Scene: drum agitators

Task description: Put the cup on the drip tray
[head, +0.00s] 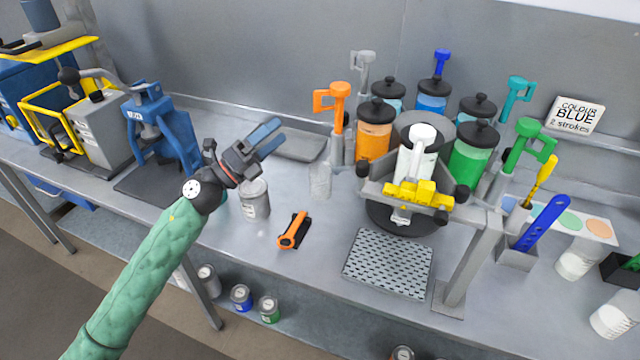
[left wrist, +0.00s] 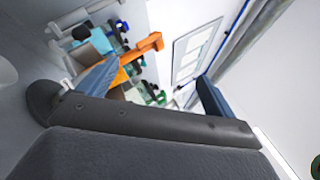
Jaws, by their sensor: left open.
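The drip tray (head: 388,264) is a flat perforated metal plate at the front of the table, below the dispenser; nothing stands on it. A clear cup (head: 320,180) stands upright on the table left of the dispenser. White cups (head: 576,263) (head: 612,321) lie or stand at the right; which cup is meant I cannot tell. My left gripper (head: 277,136) is open and empty, raised above the table to the upper left of the clear cup, with blue fingertips pointing up and right. My right gripper is not in view.
The paint dispenser (head: 412,196) with its canisters and coloured levers fills the middle. A grey can (head: 254,199) and an orange-black tool (head: 294,231) stand and lie left of the drip tray. A blue press (head: 160,125) is at the left. The table between tool and tray is clear.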

